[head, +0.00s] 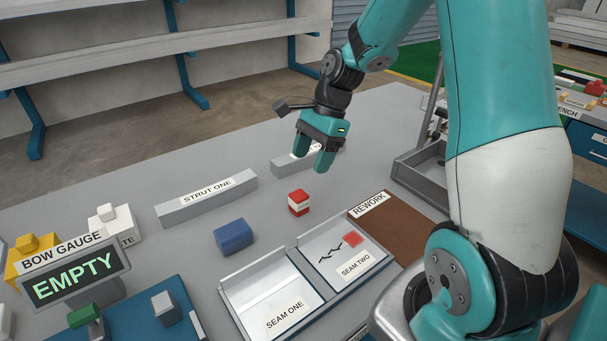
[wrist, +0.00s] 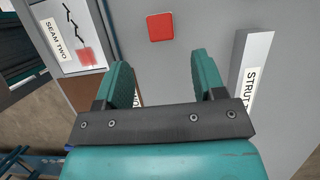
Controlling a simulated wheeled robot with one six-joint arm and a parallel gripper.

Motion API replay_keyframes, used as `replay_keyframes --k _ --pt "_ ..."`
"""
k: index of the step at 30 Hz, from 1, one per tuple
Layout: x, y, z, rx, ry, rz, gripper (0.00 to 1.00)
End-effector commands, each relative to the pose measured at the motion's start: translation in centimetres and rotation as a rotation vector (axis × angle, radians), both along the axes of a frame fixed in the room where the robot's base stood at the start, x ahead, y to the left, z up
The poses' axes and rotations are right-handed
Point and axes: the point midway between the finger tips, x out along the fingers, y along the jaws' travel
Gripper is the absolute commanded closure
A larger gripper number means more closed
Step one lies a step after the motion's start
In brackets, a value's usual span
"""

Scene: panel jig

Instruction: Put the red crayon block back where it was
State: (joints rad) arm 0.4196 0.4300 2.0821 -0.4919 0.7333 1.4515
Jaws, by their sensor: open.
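The red crayon block (head: 299,203), red with a white band, stands on the grey table behind the SEAM TWO tray. Its red top shows in the wrist view (wrist: 160,27), beyond my fingertips. My gripper (head: 312,160) is open and empty, above the table and apart from the block; its two teal fingers also show in the wrist view (wrist: 162,68). The SEAM TWO tray (head: 327,272) has a black squiggly line and a red patch (head: 354,240) on its floor.
The SEAM ONE tray (head: 268,291) adjoins on the left. A blue block (head: 234,236) and the STRUT ONE bar (head: 206,200) lie left of the red block. A brown REWORK area (head: 398,229) is at right. A display (head: 75,279) reads EMPTY.

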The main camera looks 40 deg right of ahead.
Motion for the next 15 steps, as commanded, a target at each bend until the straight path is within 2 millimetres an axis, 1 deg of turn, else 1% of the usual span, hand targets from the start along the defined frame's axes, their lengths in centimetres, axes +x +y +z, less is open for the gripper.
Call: replay_keyframes --k 2,5,6,8,9,11,12,15 --pt "-0.4 1.6 1.3 -0.006 -0.042 0.103 0.37" --pt "-2.2 5.9 3.8 -0.02 -0.156 0.394 0.37" --pt "-3.4 8.1 4.9 -0.026 -0.217 0.553 0.37" --pt "-5.8 11.4 6.5 -0.031 -0.318 0.813 0.37" --pt "-7.5 13.3 7.4 -0.033 -0.386 0.988 0.37" --pt "-10.3 15.6 8.4 -0.033 -0.483 1.236 0.37" --pt "-12.1 16.9 8.9 -0.032 -0.544 1.391 0.37" --pt "-16.1 18.9 9.7 -0.027 -0.674 1.71 0.37"
